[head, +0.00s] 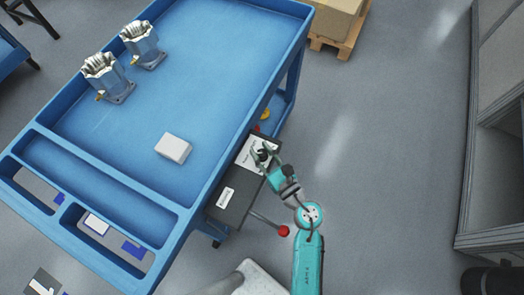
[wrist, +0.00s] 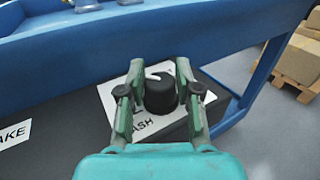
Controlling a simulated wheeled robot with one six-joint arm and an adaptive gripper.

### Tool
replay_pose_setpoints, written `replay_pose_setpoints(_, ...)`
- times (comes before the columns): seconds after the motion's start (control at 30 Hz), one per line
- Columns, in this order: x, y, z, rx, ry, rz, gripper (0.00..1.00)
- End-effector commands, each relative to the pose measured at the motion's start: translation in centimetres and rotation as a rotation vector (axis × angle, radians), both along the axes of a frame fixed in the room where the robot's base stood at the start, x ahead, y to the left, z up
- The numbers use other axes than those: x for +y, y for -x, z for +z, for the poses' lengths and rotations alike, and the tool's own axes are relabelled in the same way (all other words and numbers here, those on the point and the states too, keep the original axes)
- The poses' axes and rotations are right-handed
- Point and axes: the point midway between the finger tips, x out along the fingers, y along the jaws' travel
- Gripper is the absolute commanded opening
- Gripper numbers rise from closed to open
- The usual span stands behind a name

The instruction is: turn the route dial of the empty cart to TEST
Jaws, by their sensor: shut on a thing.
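The route dial is a round black knob (wrist: 160,97) with a white pointer mark, which points to the upper left in the wrist view. It sits on a white plate (wrist: 177,126) whose lettering shows only as "ASH"; the other words are hidden by my fingers. My gripper (wrist: 160,82) has one finger on each side of the knob and is shut on it. In the head view my gripper (head: 263,156) is at the dark box on the side of the blue cart (head: 215,60). This cart is not empty: two metal housings (head: 105,78) (head: 143,44) stand on its top.
A white block (head: 173,148) lies on the cart top. A lever with a red ball (head: 284,231) sticks out below the dark box (head: 238,208), near my arm. A cardboard box on a pallet (head: 335,22) stands beyond. Grey floor to the right is clear up to a grey frame (head: 470,150).

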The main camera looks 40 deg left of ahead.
Motion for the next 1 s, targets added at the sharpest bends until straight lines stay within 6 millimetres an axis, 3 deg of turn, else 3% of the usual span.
replay_pose_setpoints(0.6, 0.02, 0.02, -0.03, -0.001, 0.001, -0.054, 0.0)
replay_pose_setpoints(0.63, 0.01, 0.01, -0.03, -0.001, 0.001, -0.054, 0.36)
replay_pose_setpoints(0.73, 0.01, 0.01, -0.03, -0.001, 0.001, -0.053, 0.59)
replay_pose_setpoints(1.0, 0.0, 0.0, -0.02, 0.0, 0.0, -0.054, 0.59)
